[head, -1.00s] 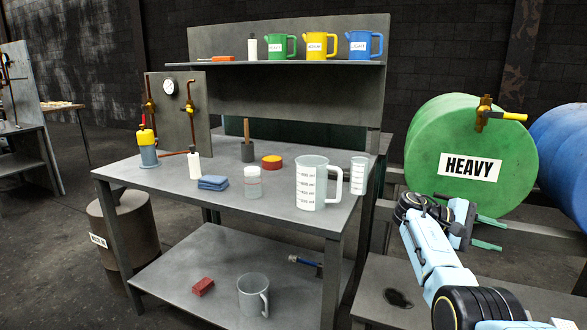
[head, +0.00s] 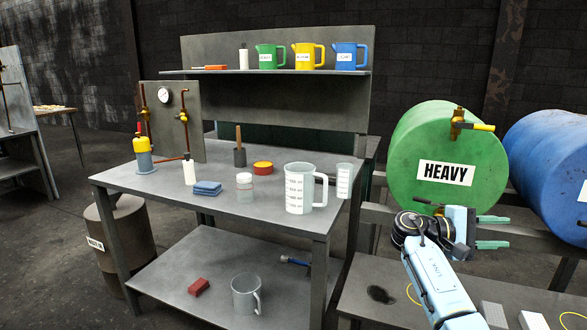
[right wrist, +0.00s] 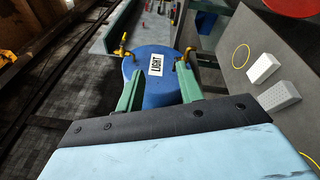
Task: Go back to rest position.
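My right gripper (head: 497,232) points to the right in front of the green drum marked HEAVY (head: 478,150), low beside the barrel rack. Its two green fingers are apart with nothing between them. In the right wrist view the open fingers (right wrist: 159,67) frame the blue drum marked LIGHT (right wrist: 153,88), which is beyond them. I cannot tell whether the arm touches the green drum. My left gripper is not in view.
The workbench (head: 140,182) stands left of my right arm, with a measuring jug (head: 297,195) near its right edge. Colored jugs stand on the shelf (head: 220,73). Below my right gripper, a grey surface (head: 375,318) holds light blocks (head: 533,321) and yellow rings.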

